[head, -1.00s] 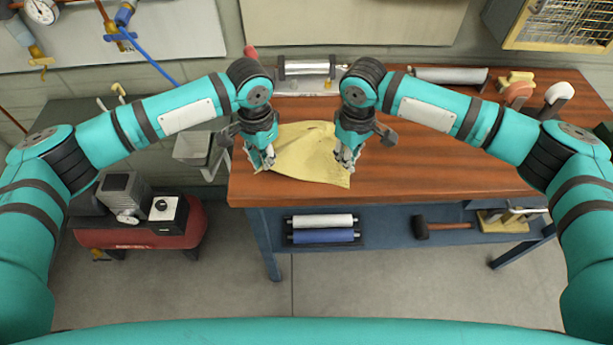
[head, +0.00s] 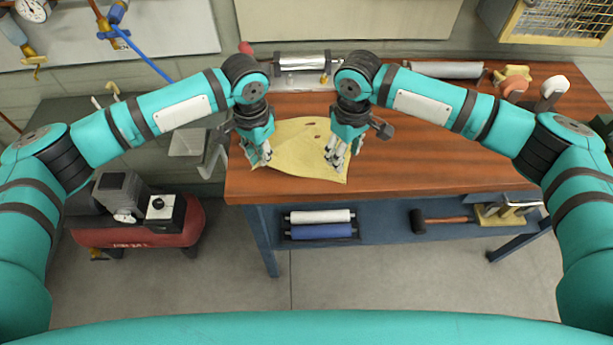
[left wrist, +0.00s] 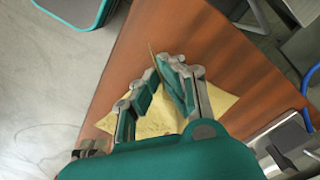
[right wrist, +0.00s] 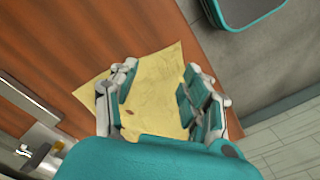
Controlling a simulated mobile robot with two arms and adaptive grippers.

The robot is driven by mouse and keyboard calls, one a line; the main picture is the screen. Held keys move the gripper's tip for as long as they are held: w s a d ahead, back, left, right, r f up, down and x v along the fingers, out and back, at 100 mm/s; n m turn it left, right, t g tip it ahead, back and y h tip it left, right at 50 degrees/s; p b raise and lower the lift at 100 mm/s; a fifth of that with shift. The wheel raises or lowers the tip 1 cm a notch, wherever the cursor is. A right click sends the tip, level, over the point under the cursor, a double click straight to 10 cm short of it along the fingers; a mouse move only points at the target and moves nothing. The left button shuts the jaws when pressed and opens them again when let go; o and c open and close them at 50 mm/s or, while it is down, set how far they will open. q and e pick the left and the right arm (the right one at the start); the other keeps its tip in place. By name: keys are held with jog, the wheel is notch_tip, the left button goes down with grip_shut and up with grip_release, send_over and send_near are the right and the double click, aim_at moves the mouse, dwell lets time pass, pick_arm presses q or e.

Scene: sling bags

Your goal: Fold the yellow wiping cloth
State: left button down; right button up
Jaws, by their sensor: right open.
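The yellow wiping cloth (head: 300,168) lies wrinkled near the front left part of the wooden workbench. My left gripper (head: 264,160) is at the cloth's left side. In the left wrist view its fingers (left wrist: 160,72) are close together, with a thin raised fold of cloth between the tips. My right gripper (head: 335,160) is over the cloth's right part. In the right wrist view its fingers (right wrist: 157,80) are wide apart, with cloth (right wrist: 155,95) showing flat between them. The grippers hide parts of the cloth in the head view.
The wooden workbench top (head: 420,155) is clear to the right of the cloth. A metal cylinder fixture (head: 302,62) stands behind the cloth. A white roll (head: 447,69) and a red-and-yellow tool (head: 513,82) lie at the back right. A grey bin (head: 188,142) is left of the bench.

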aim_at(335, 175)
notch_tip(335, 175, up, 5)
jog(key=s+a, duration=0.1)
jog(key=a, duration=0.1)
jog(key=shift+m, duration=0.3)
jog(key=shift+f, duration=4.85)
grip_shut()
jog(key=shift+r, duration=2.5)
